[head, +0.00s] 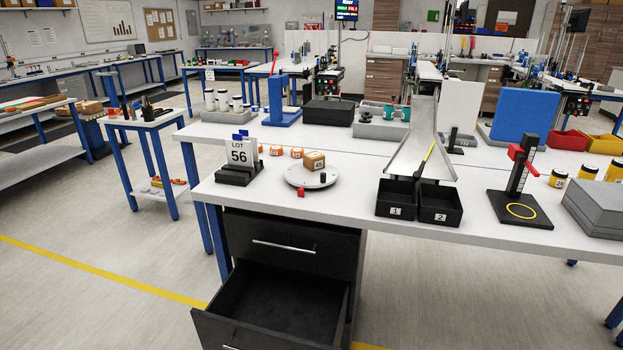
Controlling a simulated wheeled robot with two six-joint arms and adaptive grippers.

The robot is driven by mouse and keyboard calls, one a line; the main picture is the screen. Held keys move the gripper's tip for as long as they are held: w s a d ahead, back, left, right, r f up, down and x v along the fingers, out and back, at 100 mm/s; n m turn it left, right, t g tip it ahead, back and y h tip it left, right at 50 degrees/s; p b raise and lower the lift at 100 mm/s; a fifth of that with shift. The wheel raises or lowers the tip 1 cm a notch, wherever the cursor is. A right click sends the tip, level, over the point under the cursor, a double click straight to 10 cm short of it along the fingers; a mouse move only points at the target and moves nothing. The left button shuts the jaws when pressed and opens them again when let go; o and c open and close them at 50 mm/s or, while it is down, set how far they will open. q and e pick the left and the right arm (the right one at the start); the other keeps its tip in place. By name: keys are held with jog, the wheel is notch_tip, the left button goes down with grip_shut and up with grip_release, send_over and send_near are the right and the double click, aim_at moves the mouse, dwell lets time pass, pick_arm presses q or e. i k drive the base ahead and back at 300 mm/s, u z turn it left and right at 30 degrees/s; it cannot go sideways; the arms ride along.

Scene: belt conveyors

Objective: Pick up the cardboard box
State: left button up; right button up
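A small black cylinder (323,178) stands on the disc in front of the box, and a red piece (301,193) shows at the disc's front edge. Neither of my grippers shows in the head view, and nothing covers the box's top.
The "LOT 56" sign (241,151) in a black holder stands left of the disc. Two black bins (397,212) labelled 1 and 2 sit to the right below a grey chute (416,145). Orange items (297,152) lie behind. An open drawer (285,300) juts out below the bench.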

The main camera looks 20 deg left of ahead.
aim_at(314, 161)
jog(key=k, duration=1.15)
jog(key=u, duration=1.75)
jog(key=i, duration=5.9)
jog(key=z, duration=4.85)
jog(key=i, duration=1.65)
jog(key=z, duration=0.05)
